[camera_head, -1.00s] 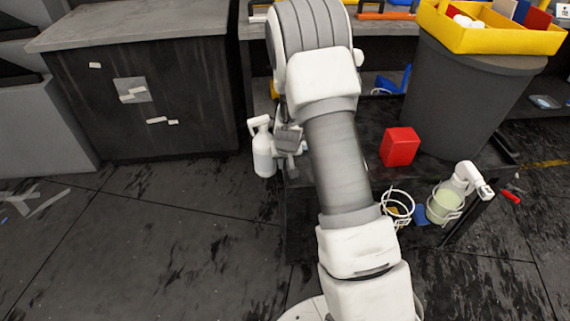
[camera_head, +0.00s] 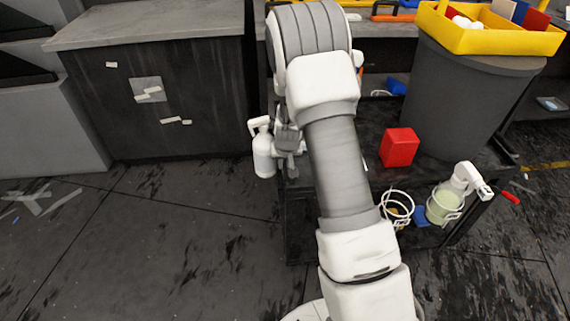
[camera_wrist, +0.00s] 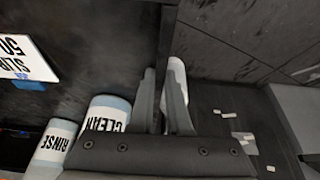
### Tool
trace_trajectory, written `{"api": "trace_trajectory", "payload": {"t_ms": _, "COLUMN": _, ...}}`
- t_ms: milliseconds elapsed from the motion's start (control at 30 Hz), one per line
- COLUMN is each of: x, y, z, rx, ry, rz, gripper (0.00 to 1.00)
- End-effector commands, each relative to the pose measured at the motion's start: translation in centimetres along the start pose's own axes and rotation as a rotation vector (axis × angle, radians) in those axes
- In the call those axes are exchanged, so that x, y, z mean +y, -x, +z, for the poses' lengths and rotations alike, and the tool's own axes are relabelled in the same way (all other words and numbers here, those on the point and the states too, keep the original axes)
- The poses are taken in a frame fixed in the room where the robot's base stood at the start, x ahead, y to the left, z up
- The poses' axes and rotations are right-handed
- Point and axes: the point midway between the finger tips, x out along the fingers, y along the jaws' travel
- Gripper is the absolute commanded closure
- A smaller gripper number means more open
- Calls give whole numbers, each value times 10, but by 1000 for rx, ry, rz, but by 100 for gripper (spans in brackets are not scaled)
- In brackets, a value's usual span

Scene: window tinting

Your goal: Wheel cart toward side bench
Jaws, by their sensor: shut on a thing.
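The black cart (camera_head: 330,230) stands in front of me at right of centre, partly hidden by my arm. My gripper (camera_head: 287,140) is at the cart's left side. In the wrist view my gripper (camera_wrist: 162,78) has its two fingers closed on the cart's thin dark edge (camera_wrist: 168,30). A white spray bottle (camera_head: 263,155) hangs outside that edge, close to the fingers. The cart bears a red block (camera_head: 399,147), a wire holder (camera_head: 397,207) and another spray bottle (camera_head: 447,201). A dark bench with a grey top (camera_head: 150,24) stands at the far left.
A dark grey bin (camera_head: 465,100) stands at the far right of the cart, with a yellow tray (camera_head: 490,38) above it. Bottles marked RINSE (camera_wrist: 55,142) and CLEAN (camera_wrist: 104,115) show in the wrist view. Tape scraps (camera_head: 32,200) lie on the otherwise clear left floor.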

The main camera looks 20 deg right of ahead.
Motion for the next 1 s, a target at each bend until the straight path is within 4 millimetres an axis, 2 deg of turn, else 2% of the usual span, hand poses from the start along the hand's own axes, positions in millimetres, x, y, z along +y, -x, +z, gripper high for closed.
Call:
{"api": "trace_trajectory", "payload": {"t_ms": 400, "x": 2, "y": 0, "z": 1, "rx": -5, "ry": 0, "rz": 2, "gripper": 100}}
{"api": "trace_trajectory", "payload": {"t_ms": 433, "x": 2, "y": 0, "z": 1, "rx": -5, "ry": 0, "rz": 2, "gripper": 83}}
{"api": "trace_trajectory", "payload": {"t_ms": 600, "x": 2, "y": 0, "z": 1, "rx": -3, "ry": 0, "rz": 2, "gripper": 53}}
{"api": "trace_trajectory", "payload": {"t_ms": 633, "x": 2, "y": 0, "z": 1, "rx": -3, "ry": -1, "rz": 2, "gripper": 50}}
{"api": "trace_trajectory", "payload": {"t_ms": 867, "x": 2, "y": 0, "z": 0, "rx": -2, "ry": -1, "rz": 2, "gripper": 50}}
{"api": "trace_trajectory", "payload": {"t_ms": 1000, "x": 1, "y": 6, "z": 0, "rx": -1, "ry": -1, "rz": 2, "gripper": 50}}
